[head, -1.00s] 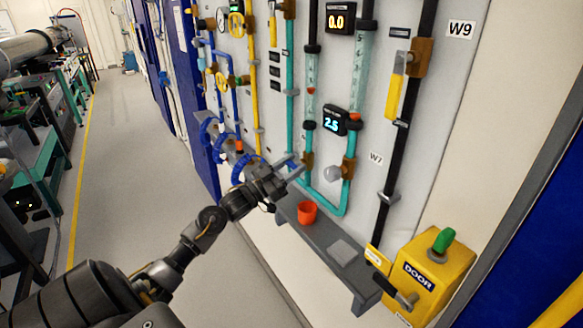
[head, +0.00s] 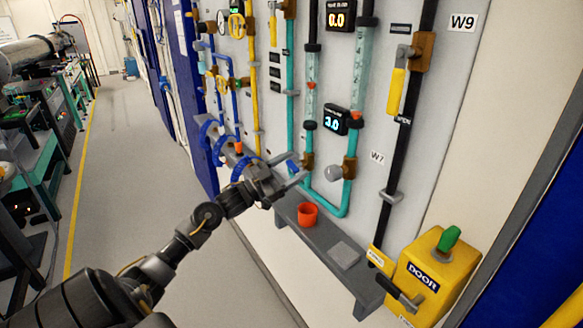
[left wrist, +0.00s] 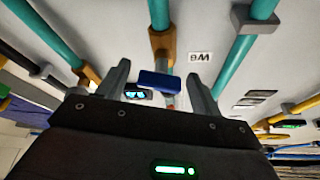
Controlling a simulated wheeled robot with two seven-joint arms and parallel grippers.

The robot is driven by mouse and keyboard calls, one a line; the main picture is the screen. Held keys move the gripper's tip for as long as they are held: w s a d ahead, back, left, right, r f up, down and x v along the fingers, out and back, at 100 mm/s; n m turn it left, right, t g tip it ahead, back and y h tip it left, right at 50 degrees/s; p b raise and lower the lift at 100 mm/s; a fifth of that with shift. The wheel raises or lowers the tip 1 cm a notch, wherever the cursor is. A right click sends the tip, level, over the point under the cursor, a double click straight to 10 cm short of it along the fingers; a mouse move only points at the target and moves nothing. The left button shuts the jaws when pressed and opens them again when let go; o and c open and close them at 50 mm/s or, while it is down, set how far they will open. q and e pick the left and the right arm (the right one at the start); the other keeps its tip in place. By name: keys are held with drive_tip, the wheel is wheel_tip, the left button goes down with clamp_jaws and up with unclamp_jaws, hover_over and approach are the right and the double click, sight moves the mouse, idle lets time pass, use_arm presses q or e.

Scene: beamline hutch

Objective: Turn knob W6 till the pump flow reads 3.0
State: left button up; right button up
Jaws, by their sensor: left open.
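The blue knob W6 (head: 292,165) sits on the teal pipework at the panel. In the left wrist view the knob (left wrist: 160,81) lies between my left fingers with a gap on each side. The W6 label (left wrist: 200,57) shows upside down beside it. My left gripper (head: 296,177) is open, close in front of the knob; its spread fingers also show in the left wrist view (left wrist: 162,84). The pump flow display (head: 336,120) appears to read 3.0, slightly blurred. My right gripper is not in view.
A grey shelf (head: 318,241) with an orange cup (head: 307,215) is below the gripper. Blue handwheels (head: 225,150) stand to the left. A yellow DOOR box (head: 425,268) is at lower right.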

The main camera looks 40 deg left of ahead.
use_arm(q)
drive_tip(key=b+v, duration=0.2)
drive_tip(key=v, duration=0.8)
drive_tip(key=shift+s+b, duration=0.3)
drive_tip(key=shift+a+f, duration=0.1)
